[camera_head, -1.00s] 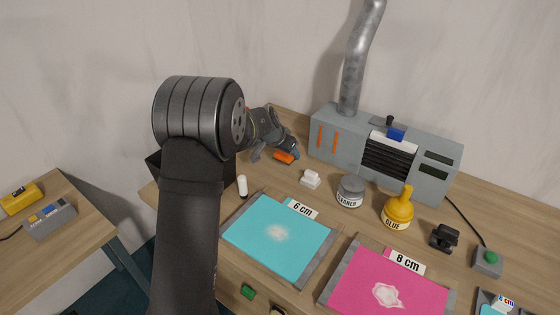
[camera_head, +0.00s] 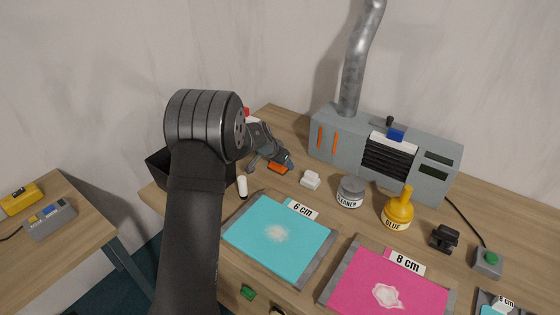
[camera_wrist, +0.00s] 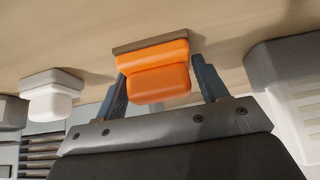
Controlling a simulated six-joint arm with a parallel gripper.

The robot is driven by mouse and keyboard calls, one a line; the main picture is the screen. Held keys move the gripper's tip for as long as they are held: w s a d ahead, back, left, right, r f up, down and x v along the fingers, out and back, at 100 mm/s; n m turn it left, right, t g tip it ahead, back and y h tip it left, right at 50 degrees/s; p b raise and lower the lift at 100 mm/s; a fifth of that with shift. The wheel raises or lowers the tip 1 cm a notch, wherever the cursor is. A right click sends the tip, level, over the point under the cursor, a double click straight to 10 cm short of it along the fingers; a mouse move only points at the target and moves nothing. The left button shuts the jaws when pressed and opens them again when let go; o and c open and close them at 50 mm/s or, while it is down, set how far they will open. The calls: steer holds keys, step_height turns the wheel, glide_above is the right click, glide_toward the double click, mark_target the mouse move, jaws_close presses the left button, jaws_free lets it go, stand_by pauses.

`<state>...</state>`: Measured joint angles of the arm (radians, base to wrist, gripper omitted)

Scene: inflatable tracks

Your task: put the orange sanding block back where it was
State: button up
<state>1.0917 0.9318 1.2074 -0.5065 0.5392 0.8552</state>
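The orange sanding block (camera_head: 278,168) is at the tip of my gripper (camera_head: 270,162), low over the back left of the workbench. In the wrist view the block (camera_wrist: 155,72) sits between the two dark fingers, one on each side, with its brown sanding face turned to the wood. My gripper is shut on it. The block is at or just above the bench top; I cannot tell if it touches. My gripper hides part of the block in the head view.
A white block (camera_head: 310,179) stands right of the gripper, before the grey vented machine (camera_head: 340,140). A grey jar (camera_head: 350,191) and yellow glue bottle (camera_head: 397,208) stand further right. A white cylinder (camera_head: 242,187), black bin (camera_head: 165,170) and cyan sheet (camera_head: 270,236) are nearer.

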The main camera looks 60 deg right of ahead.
steer(key=shift+o, duration=1.3)
steer(key=shift+r, duration=0.2)
steer(key=v, duration=1.2)
steer(key=x, duration=1.2)
steer(key=shift+f, duration=0.2)
steer(key=shift+r, duration=0.2)
